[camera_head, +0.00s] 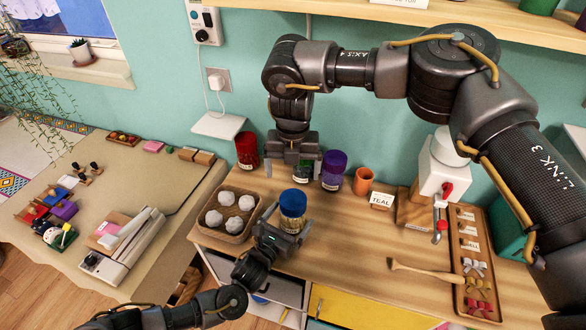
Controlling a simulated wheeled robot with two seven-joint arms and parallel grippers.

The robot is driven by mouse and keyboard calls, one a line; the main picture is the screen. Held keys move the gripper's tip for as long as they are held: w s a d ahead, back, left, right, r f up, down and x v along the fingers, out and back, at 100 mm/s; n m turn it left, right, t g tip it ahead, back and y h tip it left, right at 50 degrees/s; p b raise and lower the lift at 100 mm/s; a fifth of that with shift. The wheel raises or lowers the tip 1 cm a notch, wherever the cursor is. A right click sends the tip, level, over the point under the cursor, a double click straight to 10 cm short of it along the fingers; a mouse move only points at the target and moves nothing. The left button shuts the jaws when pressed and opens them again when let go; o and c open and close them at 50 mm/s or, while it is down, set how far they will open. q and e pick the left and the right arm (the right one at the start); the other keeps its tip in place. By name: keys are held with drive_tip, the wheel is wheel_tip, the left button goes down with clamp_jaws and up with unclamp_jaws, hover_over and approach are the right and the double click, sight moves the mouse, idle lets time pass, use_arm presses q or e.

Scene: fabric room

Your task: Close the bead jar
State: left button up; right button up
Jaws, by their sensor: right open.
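A jar with a blue top (292,203) and amber-coloured contents stands upright near the front left of the wooden counter. My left gripper (285,232) comes up from below with a finger on each side of its lower part, and looks shut on it. The fingers partly hide the jar's base. I cannot tell how firmly the blue top sits. My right gripper (297,158) points down, open, at a green jar (305,171) near the back of the counter. Its fingers and body hide much of that jar.
A red jar (246,150), a purple jar (333,170) and an orange cup (363,181) stand along the back. A wooden brush (425,272) lies on the right; the counter's middle is clear.

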use_arm(q)
drive_tip(key=b+v, duration=0.1)
drive_tip(key=v, duration=0.9)
drive_tip(key=shift+s+a, duration=0.2)
drive_tip(key=shift+s, duration=0.15)
